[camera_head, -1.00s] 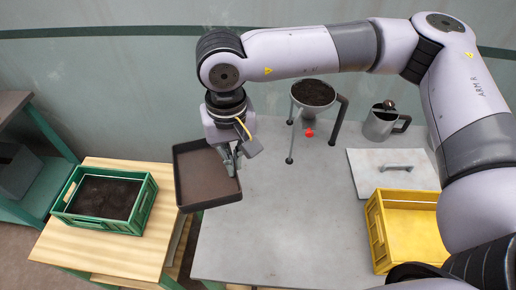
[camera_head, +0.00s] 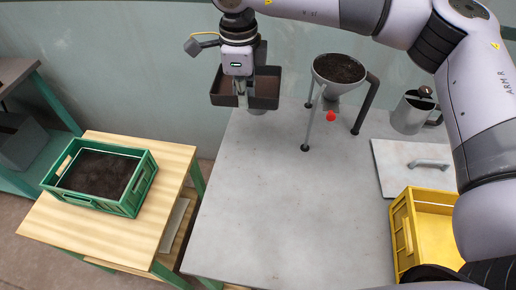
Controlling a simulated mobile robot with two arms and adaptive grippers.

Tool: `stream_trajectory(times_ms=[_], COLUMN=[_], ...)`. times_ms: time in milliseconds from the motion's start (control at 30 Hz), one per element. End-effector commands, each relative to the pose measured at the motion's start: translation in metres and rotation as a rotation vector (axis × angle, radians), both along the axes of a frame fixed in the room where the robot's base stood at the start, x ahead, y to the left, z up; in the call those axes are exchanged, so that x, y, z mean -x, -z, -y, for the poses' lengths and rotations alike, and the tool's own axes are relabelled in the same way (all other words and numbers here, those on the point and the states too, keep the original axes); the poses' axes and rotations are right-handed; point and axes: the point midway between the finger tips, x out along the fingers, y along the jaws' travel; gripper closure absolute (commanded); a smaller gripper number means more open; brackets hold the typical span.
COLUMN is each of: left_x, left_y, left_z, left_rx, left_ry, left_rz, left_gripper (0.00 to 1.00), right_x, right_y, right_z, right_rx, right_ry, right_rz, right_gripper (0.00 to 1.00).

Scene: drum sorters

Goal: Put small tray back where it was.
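The small tray (camera_head: 264,88) is a dark, shallow, rectangular tray. It hangs above the far left part of the grey table (camera_head: 270,205), left of the funnel stand. My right gripper (camera_head: 243,100) points down at the tray's near side and appears shut on its wall. The gripper and wrist hide part of the tray. The tray looks roughly level. My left gripper is not in view.
A funnel (camera_head: 339,70) full of dark soil stands on legs at the back. A metal jug (camera_head: 411,115), a grey lid (camera_head: 412,168) and a yellow crate (camera_head: 432,230) are at the right. A green crate (camera_head: 128,205) of soil sits on the wooden table (camera_head: 88,233). The table's middle is clear.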

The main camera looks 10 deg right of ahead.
Motion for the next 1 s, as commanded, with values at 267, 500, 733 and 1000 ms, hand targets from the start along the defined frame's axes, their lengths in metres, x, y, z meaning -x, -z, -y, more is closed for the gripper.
stream_trajectory(times_ms=[267, 500, 733, 1000], left_x=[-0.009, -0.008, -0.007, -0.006], left_y=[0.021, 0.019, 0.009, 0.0], left_z=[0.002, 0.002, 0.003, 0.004], left_rx=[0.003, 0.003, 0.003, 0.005], left_ry=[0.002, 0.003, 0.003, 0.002], left_rz=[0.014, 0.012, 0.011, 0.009], left_gripper=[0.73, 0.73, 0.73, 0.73], right_x=[-0.018, -0.02, -0.019, -0.019], right_y=[0.011, 0.025, 0.084, 0.149], right_z=[0.003, 0.004, 0.004, 0.003], right_rx=[-0.009, -0.006, -0.007, -0.008], right_ry=[0.375, 0.457, 0.454, 0.453], right_rz=[0.005, 0.001, 0.0, 0.001], right_gripper=[1.0, 1.0, 1.0, 1.0])
